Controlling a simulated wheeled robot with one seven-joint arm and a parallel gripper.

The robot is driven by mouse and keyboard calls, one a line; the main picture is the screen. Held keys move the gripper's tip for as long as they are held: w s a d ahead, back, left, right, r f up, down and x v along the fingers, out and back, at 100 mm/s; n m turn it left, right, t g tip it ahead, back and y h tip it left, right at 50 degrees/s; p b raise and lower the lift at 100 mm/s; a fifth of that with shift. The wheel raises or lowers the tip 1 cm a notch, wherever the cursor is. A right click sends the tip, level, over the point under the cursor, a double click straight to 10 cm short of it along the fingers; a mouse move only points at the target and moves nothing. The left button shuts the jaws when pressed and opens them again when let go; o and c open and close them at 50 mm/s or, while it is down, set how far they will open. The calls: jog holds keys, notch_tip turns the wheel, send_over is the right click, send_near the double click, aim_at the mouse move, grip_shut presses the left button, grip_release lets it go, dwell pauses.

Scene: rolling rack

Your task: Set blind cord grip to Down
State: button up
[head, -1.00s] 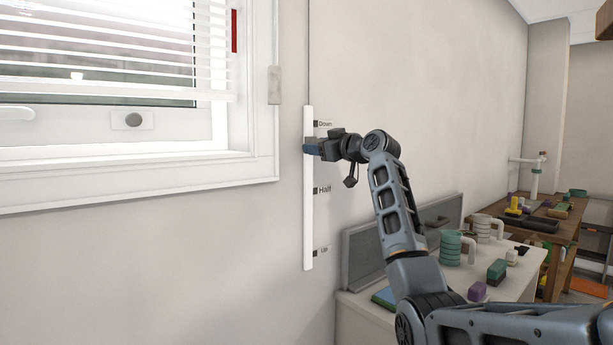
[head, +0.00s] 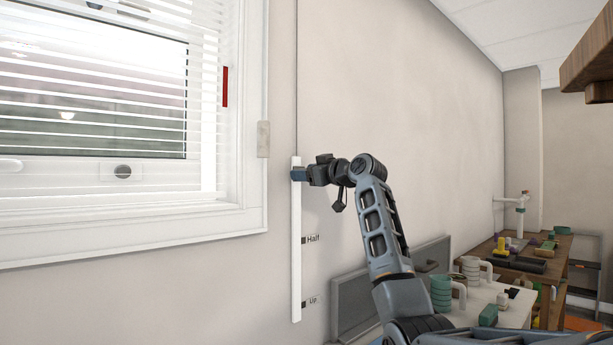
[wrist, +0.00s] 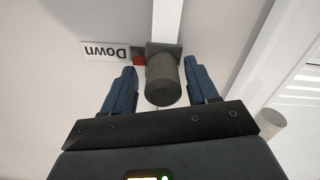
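The blind cord grip is a dark grey cylinder (wrist: 165,80) on a square base, on a white vertical track (head: 296,250) on the wall. In the wrist view, its base is level with the red mark beside the "Down" label (wrist: 105,50). My gripper (head: 298,174) is near the top of the track, well above the "Half" label (head: 312,239) and the "Up" label (head: 312,301). In the wrist view, its blue fingers (wrist: 163,88) stand apart on either side of the grip, with a gap at the left finger. In the head view, my gripper hides the grip and the "Down" label.
A window with white blind slats (head: 95,105) is left of the track, with a red strip (head: 225,87) at its right side. A white table with mugs (head: 441,290) is below my arm at right. A wooden shelf (head: 590,65) juts in at upper right.

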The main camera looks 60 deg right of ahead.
jog(key=shift+f, duration=0.15)
jog(key=shift+s, duration=0.25)
jog(key=b+v, duration=0.2)
jog(key=v, duration=0.5)
jog(key=shift+s+a, duration=0.1)
jog(key=shift+a, duration=0.05)
